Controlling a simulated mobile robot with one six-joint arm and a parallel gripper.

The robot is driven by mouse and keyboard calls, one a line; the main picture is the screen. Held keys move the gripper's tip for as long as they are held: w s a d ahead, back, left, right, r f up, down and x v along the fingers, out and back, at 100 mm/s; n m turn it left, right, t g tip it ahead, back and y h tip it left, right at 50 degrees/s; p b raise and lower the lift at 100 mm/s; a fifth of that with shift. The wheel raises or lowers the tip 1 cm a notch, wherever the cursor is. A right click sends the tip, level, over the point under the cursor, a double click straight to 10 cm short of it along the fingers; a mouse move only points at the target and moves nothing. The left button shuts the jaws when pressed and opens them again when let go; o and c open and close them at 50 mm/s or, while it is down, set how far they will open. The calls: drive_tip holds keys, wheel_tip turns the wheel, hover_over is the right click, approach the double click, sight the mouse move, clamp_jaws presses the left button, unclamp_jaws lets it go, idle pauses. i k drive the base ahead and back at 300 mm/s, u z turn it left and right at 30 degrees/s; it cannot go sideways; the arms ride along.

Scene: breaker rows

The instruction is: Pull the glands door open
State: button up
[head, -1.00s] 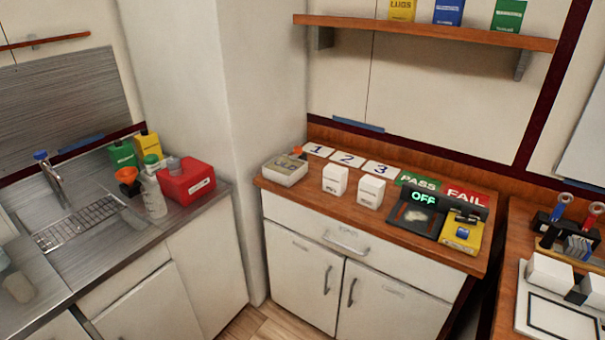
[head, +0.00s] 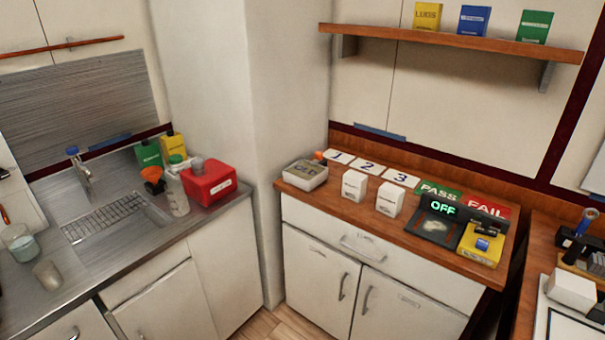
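The base cabinet under the wooden counter has two white doors, a left door (head: 315,283) and a right door (head: 405,312). Both look shut. Each has a dark vertical handle near the middle seam, the left handle (head: 343,286) and the right handle (head: 366,300). Small labels sit on the doors, but they are too small to read, so I cannot tell which door is the glands door. A wide drawer (head: 375,252) with a bar handle is above them, closed. My gripper is not in view.
The wooden counter (head: 330,200) holds white boxes, numbered cards, PASS and FAIL plates and a device reading OFF. A steel sink counter (head: 110,258) with bottles and a red box (head: 209,184) stands left. A white pillar (head: 288,130) stands between. Little floor (head: 262,325) shows.

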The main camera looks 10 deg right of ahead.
sight(323, 282)
drive_tip(key=i, duration=0.9)
drive_tip(key=z, duration=0.05)
